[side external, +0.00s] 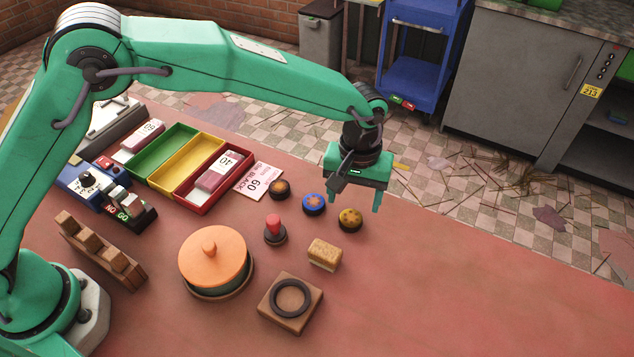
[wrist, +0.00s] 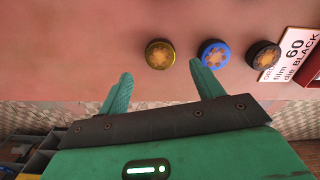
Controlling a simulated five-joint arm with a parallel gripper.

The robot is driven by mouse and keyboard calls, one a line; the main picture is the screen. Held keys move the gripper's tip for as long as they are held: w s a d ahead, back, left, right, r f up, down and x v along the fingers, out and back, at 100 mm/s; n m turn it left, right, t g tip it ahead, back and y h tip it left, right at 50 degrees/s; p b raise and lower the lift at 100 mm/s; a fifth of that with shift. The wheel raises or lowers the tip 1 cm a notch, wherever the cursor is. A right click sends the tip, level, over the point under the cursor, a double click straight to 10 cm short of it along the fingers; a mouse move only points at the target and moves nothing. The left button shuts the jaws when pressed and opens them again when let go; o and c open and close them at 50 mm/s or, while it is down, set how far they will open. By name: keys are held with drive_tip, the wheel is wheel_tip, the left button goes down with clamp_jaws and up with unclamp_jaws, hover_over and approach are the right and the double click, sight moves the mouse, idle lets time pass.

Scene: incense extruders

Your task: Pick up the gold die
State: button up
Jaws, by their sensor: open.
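The gold die (side external: 350,220) is a small round disc with a dark side and a star pattern on its top. It lies flat on the red table, at the right end of a row of three dies. It also shows in the wrist view (wrist: 159,55), just beyond the fingertips and between their lines. My gripper (side external: 353,198) is open and empty. It hangs above the table, with the gold die below and a little in front of it in the side view. Both fingers (wrist: 161,69) are apart from the die in the wrist view.
A blue die (side external: 314,204) and a dark die (side external: 279,189) lie left of the gold one. A label card (side external: 258,181) is beside them. The table's right side is clear.

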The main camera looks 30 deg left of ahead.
sight(351, 217)
drive_tip(key=shift+f, duration=0.25)
drive_tip(key=shift+s+f, duration=0.1)
drive_tip(key=shift+f, duration=2.4)
drive_tip(key=c, duration=1.2)
drive_tip(key=shift+r, duration=0.1)
